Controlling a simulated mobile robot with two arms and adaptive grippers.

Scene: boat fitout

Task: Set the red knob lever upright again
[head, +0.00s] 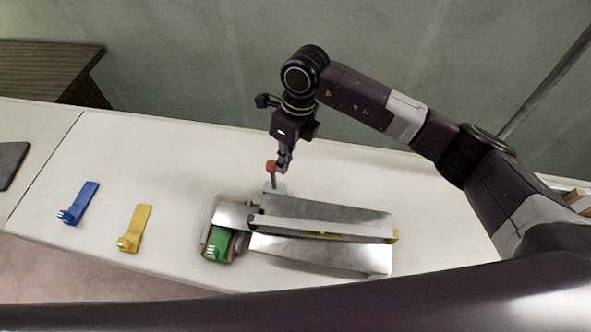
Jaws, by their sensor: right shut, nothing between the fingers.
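The red knob (270,167) tops a short grey lever (274,182) that rises from a small light block at the back left of the metal unit. The lever looks close to upright, with a slight lean I cannot measure from here. My right gripper (283,169) is shut and empty, pointing down just right of the knob. Whether its fingertips touch the knob or lever I cannot tell. My left gripper is not in view.
The metal unit (330,215) has a green part (219,244) at its left end. A yellow piece (135,228) and a blue piece (79,203) lie to the left on the white counter (175,150). A dark flat object (12,163) is at the far left.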

